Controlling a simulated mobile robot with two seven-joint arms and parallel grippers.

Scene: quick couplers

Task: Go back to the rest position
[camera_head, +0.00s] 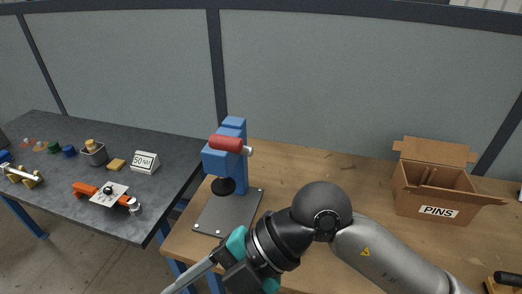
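My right arm comes in from the lower right and reaches across the front of the wooden bench (300,165). Its gripper (240,272) is at the bottom of the picture, in front of the blue press. The gripper body is dark with teal parts, and a thin grey bar runs from it down and left to the picture edge. The fingertips are not clearly seen, so I cannot tell whether it is open or holds something. My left gripper is not in view.
A blue press (232,160) with a red handle (226,143) stands on a grey baseplate (222,214). A cardboard box (412,196) marked PINS is at right.

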